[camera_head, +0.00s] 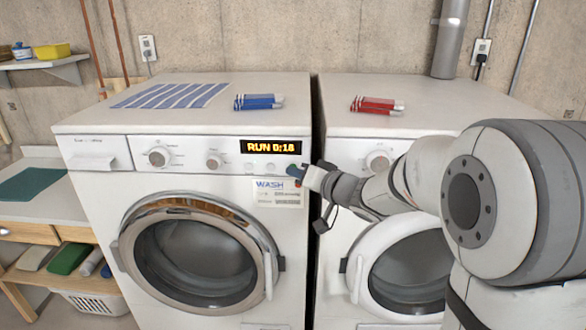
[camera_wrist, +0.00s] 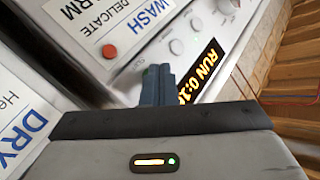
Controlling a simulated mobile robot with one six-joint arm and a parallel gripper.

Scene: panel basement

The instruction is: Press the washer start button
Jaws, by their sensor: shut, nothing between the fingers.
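The washer (camera_head: 228,220) is the left white front-loader. Its lit display (camera_head: 271,147) reads RUN 0:18 and also shows at the right in the wrist view (camera_wrist: 205,70). My gripper (camera_head: 292,173) is shut and empty at the right end of the washer's panel, just below the display. In the wrist view its closed blue-grey fingertips (camera_wrist: 157,70) are close to the panel; I cannot tell whether they touch it. A small bit of green (camera_wrist: 146,74) shows at the fingertips, partly hidden. A red round spot (camera_wrist: 109,51) sits near the WASH label (camera_wrist: 90,20).
A second white machine (camera_head: 420,110) stands to the right, with my arm in front of it. A DRY label (camera_wrist: 25,125) shows in the wrist view. Blue packets (camera_head: 258,102) and red packets (camera_head: 376,105) lie on top. A side table (camera_head: 40,200) stands left.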

